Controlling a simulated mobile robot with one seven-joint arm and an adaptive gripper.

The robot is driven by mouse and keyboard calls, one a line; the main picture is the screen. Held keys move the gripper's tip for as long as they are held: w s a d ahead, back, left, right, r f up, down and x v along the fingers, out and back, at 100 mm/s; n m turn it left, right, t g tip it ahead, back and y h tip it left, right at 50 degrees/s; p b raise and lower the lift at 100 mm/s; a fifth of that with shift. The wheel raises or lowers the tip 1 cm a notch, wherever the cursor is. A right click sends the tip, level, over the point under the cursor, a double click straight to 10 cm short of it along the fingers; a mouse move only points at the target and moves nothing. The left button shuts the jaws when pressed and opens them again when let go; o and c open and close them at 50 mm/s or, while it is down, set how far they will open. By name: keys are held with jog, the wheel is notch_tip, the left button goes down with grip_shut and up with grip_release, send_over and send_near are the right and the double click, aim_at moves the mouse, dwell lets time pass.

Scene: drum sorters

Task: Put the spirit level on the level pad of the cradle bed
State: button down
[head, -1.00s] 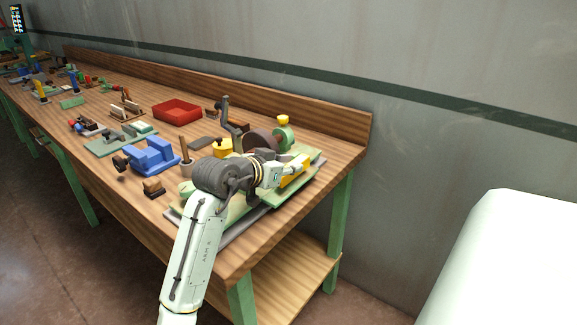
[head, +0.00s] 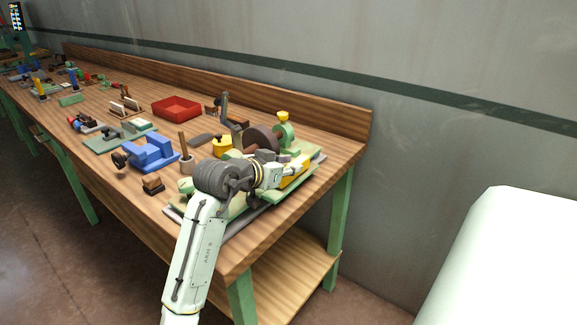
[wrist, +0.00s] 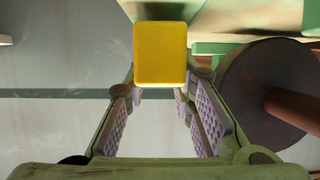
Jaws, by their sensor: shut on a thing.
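The spirit level is a yellow bar (head: 296,175) at the right end of the bench, over the green cradle bed (head: 245,210). In the wrist view its square yellow end (wrist: 160,52) faces the camera, between the finger pads. My gripper (head: 285,174) is shut on it, reaching in from the front left. The fingers also show in the wrist view (wrist: 162,95). The level pad is hidden behind my gripper and the level, so I cannot tell whether the level touches it.
A dark drum disc (head: 257,137) with a brown shaft stands behind my gripper; the disc is close on the right in the wrist view (wrist: 270,92). A green stand with a yellow knob (head: 283,115) is beyond. A blue vise (head: 153,153) and red tray (head: 176,107) lie left.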

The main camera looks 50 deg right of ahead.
jog(key=shift+f, duration=0.35)
jog(key=c, duration=1.3)
grip_release()
jog(key=v, duration=1.2)
jog(key=shift+r, duration=0.1)
